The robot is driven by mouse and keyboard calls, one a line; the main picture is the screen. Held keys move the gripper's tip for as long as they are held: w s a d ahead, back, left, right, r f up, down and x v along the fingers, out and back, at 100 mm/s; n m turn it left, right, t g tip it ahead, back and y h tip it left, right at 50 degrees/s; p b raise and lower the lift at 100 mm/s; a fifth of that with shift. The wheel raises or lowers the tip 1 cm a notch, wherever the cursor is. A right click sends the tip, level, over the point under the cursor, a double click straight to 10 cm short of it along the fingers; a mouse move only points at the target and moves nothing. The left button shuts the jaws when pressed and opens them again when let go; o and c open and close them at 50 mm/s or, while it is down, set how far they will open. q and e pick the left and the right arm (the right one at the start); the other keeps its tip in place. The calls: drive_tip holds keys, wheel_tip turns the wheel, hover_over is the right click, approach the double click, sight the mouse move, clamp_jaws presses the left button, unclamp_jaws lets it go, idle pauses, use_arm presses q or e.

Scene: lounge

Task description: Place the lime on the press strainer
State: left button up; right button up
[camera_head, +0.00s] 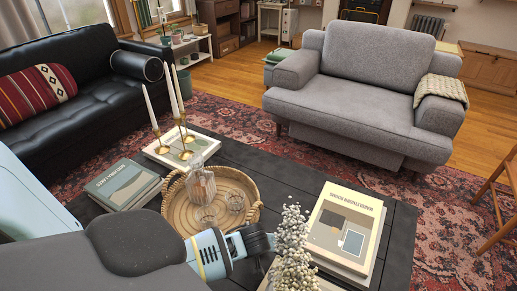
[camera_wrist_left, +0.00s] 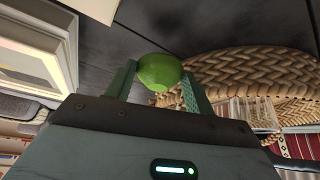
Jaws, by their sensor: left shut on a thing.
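My left gripper (camera_head: 262,240) reaches over the dark coffee table, beside the right side of the wicker tray. In the left wrist view my left gripper (camera_wrist_left: 158,76) has its two green fingers shut on the lime (camera_wrist_left: 160,70), a smooth green round fruit between the fingertips. The lime is hidden in the head view. I cannot make out a press or its strainer in either view. My right gripper is not in view.
The wicker tray (camera_head: 178,217) holds a glass decanter (camera_head: 201,184) and glasses. A white-blossomed plant (camera_head: 293,250) stands just right of my left gripper. Books (camera_head: 345,229) lie further right, more books (camera_head: 122,184) at left, and candlesticks (camera_head: 184,140) behind. Bare dark tabletop (camera_head: 270,179) shows between.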

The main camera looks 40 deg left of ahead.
use_arm(q)
drive_tip(key=shift+f+b, duration=0.55)
drive_tip(key=shift+f, duration=1.5)
drive_tip(key=shift+f, duration=0.2)
drive_tip(key=o, duration=1)
drive_tip(key=shift+c, duration=0.2)
drive_tip(key=shift+r, duration=0.1)
